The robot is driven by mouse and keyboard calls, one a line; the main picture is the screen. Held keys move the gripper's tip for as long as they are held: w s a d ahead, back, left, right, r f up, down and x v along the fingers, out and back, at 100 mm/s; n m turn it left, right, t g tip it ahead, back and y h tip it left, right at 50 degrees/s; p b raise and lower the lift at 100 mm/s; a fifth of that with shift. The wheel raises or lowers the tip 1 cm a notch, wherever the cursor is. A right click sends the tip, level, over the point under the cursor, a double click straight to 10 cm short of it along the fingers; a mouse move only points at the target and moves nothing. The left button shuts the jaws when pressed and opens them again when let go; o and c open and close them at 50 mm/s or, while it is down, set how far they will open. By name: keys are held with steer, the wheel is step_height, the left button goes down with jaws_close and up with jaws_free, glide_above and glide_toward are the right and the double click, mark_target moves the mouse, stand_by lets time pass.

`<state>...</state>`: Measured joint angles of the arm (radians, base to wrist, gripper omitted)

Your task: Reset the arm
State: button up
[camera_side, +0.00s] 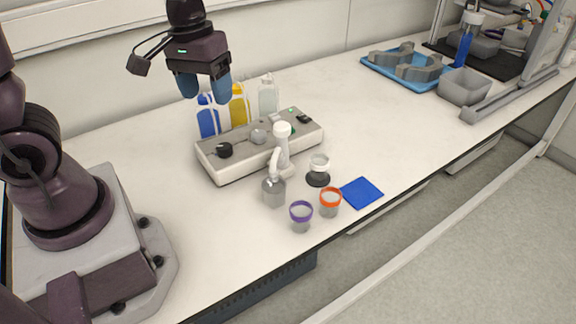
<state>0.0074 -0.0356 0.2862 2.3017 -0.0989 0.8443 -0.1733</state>
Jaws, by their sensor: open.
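My gripper (204,88) hangs in the air at the upper left, with its two blue fingers pointing down and apart. It is open and nothing shows between the fingers. It is above and behind the left part of a grey-white reactor station (225,171), close in the picture to the blue bottle (208,122) but apparently higher. The station carries a black knob, a grey round part and a white upright piece (282,140) at its front.
A yellow bottle (239,109) and a clear bottle (268,98) stand behind the station. In front are a grey flask (273,193), a purple-rimmed jar (301,218), an orange-rimmed jar (330,203), a white-topped jar (319,164) and a blue pad (361,193). A blue tray (376,69) lies far right; mid-bench is clear.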

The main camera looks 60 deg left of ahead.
steer(key=s+d+r+m+t, duration=0.5)
steer(key=s+d+r+m, duration=0.1)
steer(key=r, duration=0.4)
steer(key=shift+s+y, duration=0.35)
steer(key=shift+y, duration=0.05)
